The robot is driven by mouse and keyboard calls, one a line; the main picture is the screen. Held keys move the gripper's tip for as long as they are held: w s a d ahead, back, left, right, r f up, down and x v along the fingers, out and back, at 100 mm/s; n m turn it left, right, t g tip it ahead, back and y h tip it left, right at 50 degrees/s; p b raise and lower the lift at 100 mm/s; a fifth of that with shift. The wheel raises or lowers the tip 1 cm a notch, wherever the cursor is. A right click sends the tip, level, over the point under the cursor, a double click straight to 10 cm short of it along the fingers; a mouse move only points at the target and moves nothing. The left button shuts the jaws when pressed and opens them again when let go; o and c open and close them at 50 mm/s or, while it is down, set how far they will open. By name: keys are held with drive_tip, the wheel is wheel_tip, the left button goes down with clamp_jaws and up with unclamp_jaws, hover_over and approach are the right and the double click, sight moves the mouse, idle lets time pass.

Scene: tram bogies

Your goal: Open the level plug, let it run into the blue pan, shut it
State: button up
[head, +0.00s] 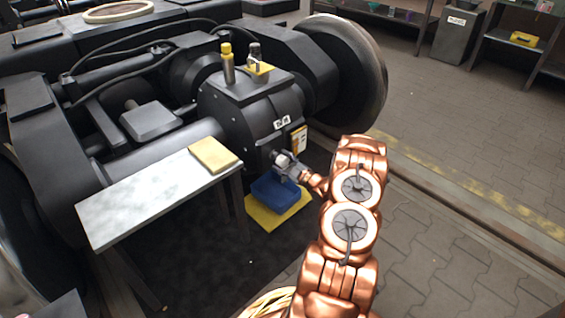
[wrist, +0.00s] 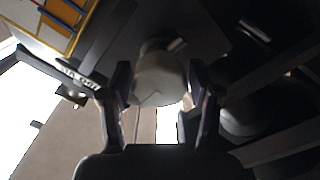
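The dark gearbox housing (head: 255,115) of the bogie carries a "DA" label. In the wrist view a pale, rounded plug (wrist: 158,80) sits between the two dark fingers of my gripper (wrist: 159,88). The fingers stand on both sides of it, close to its edges; I cannot tell if they touch it. In the head view my gripper (head: 285,162) is at the housing's lower front face and hides the plug. The blue pan (head: 272,195) stands below my gripper on a yellow mat (head: 262,217). My gripper and wrist cover part of the pan's rim. No running oil is visible.
A light work table (head: 140,200) with a yellow cloth (head: 213,155) stands left of the pan. A large wheel (head: 350,70) is behind and right of my gripper. A yellow-topped filler (head: 227,62) stands on the housing.

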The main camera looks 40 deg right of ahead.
drive_tip(key=c, duration=0.9)
drive_tip(key=shift+o, duration=0.2)
